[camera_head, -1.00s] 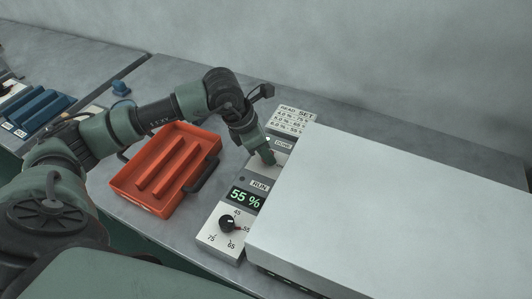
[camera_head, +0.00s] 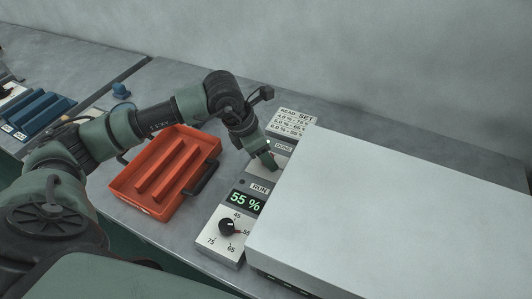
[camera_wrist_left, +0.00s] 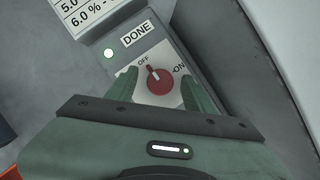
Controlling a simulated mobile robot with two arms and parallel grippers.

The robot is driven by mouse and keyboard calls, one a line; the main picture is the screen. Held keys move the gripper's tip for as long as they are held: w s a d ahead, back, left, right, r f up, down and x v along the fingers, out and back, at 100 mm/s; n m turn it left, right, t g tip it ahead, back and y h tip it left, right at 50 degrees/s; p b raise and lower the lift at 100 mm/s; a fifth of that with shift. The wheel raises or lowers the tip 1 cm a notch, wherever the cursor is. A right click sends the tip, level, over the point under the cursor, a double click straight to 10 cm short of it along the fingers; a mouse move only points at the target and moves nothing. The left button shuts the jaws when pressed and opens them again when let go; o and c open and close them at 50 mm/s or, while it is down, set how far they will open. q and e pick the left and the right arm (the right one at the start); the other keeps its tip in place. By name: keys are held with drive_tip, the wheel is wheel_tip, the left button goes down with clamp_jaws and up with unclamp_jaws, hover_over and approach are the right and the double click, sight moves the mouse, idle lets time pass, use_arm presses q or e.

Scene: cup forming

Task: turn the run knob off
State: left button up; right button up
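The run knob (camera_wrist_left: 159,81) is a red round knob with a pale pointer line, on a white plate marked OFF and ON in the left wrist view. Its pointer is turned toward the OFF mark. My left gripper (camera_wrist_left: 158,84) is open, with one finger on each side of the knob; I cannot tell whether the fingers touch it. In the head view my left gripper (camera_head: 268,160) reaches down to the panel and hides the knob. A DONE label (camera_wrist_left: 136,33) with a lit lamp (camera_wrist_left: 108,54) sits beside the plate. My right gripper is not in view.
A big pale box (camera_head: 390,215) stands right beside the panel. The panel also has a 55 % display (camera_head: 245,201) and a black dial (camera_head: 228,227). An orange tray (camera_head: 165,170) lies to the left, and a settings card (camera_head: 293,123) is behind.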

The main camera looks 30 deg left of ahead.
use_arm(q)
drive_tip(key=b+v, duration=0.1)
drive_tip(key=v, duration=0.7)
idle(0.4)
